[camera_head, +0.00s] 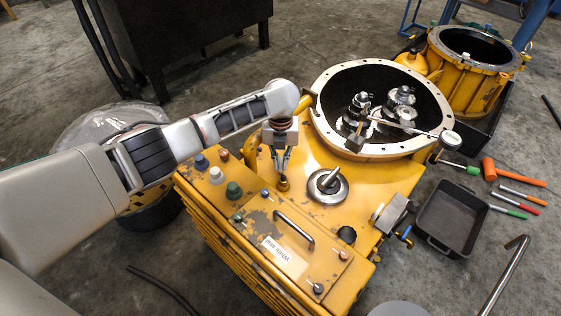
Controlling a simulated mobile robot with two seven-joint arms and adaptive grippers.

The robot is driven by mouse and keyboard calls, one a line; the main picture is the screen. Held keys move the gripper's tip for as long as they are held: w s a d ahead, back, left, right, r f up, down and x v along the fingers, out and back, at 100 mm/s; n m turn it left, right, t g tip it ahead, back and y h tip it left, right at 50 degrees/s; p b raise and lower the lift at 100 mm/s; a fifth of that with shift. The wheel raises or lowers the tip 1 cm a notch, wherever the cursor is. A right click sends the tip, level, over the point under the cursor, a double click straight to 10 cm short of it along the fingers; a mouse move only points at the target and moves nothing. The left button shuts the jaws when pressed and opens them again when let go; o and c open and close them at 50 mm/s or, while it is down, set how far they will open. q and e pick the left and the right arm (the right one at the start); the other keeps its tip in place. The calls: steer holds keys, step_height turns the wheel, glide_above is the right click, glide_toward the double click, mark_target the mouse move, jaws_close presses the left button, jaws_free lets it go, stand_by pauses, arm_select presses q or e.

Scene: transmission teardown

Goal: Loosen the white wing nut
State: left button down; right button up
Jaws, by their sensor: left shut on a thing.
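My left gripper (283,174) points straight down over the top plate of the yellow transmission housing (385,182). Its narrow fingers are closed at a small brass-coloured fitting (283,185), which shows just below the fingertips. A white rounded knob (216,175) stands on the plate to the left, between a blue knob (201,161) and a green knob (234,190). My right gripper is not in view.
A round flanged opening (325,92) holds metal gears behind the gripper. A chrome lever on a round base (327,187) stands close right. A curved handle (294,226) is in front. A black tray (450,217) and an orange-handled hammer (513,175) lie on the floor right.

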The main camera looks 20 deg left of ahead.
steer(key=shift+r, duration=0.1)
arm_select(q)
steer(key=shift+d+r+n+p, duration=0.15)
steer(key=shift+n+p, duration=0.2)
steer(key=shift+n, duration=0.25)
steer(key=shift+w+n+p, duration=0.1)
steer(key=shift+n+p, duration=0.2)
steer(key=shift+n, duration=0.5)
steer(key=shift+d+n, duration=0.1)
steer(key=shift+n, duration=0.8)
steer(key=n+p, duration=0.1)
steer(key=n, duration=0.2)
steer(key=shift+f, duration=0.2)
steer(key=shift+w+d+n, duration=0.1)
steer(key=shift+n, duration=1.1)
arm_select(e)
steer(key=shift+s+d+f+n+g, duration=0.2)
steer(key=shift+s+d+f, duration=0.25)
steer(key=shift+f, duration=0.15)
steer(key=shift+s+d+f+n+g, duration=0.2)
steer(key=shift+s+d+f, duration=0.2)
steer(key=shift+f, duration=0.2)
arm_select(q)
steer(key=shift+f, duration=0.1)
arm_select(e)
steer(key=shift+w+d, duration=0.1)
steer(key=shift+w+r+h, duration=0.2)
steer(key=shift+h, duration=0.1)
